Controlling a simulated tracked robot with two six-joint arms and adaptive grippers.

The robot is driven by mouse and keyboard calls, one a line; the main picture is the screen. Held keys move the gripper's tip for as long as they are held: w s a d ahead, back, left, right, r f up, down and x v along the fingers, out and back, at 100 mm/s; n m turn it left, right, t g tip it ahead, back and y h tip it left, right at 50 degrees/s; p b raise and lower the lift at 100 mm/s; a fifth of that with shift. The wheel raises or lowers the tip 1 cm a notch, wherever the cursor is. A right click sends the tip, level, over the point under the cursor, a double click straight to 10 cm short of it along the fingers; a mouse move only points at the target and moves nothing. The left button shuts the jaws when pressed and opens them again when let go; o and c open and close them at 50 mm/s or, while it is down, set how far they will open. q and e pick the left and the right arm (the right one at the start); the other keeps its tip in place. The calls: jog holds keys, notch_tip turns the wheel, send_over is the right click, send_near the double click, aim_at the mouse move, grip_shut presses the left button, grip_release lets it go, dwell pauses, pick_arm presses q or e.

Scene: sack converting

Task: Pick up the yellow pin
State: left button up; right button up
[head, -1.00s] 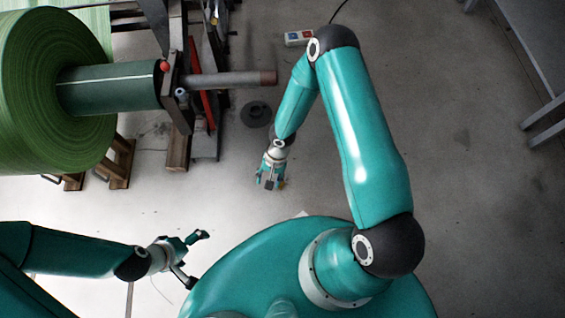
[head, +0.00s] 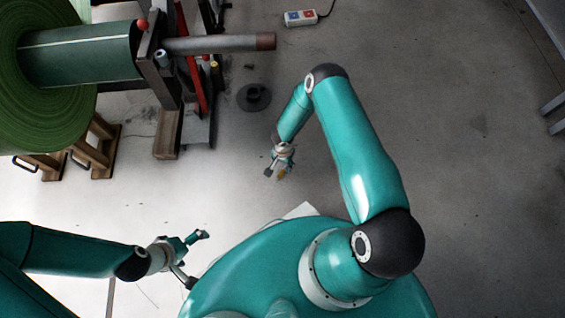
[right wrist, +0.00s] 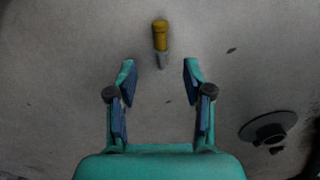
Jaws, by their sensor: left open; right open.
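The yellow pin (right wrist: 160,37) has a yellow body and a grey lower end. In the right wrist view it appears just beyond the fingertips, in line with the gap between them. A small yellow spot, likely the pin (head: 281,176), shows at the fingers in the head view. My right gripper (right wrist: 160,68) is open, with nothing between its fingers; it also shows in the head view (head: 279,170). I cannot tell its height above the pin. My left gripper (head: 197,258) is open and empty near my base, far from the pin.
A green roll (head: 50,130) on a machine with a protruding shaft (head: 220,43) stands at upper left. A dark round disc (head: 254,98) lies on the floor, also in the right wrist view (right wrist: 268,130).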

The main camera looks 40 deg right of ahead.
notch_tip(320, 180, down, 2)
jog(key=shift+f+b, duration=0.1)
jog(key=shift+b, duration=0.2)
jog(key=f+b, duration=0.3)
jog(key=f, duration=0.2)
jog(key=shift+w+d+b, duration=0.1)
jog(key=shift+d+b, duration=0.1)
jog(key=shift+b, duration=0.2)
grip_shut()
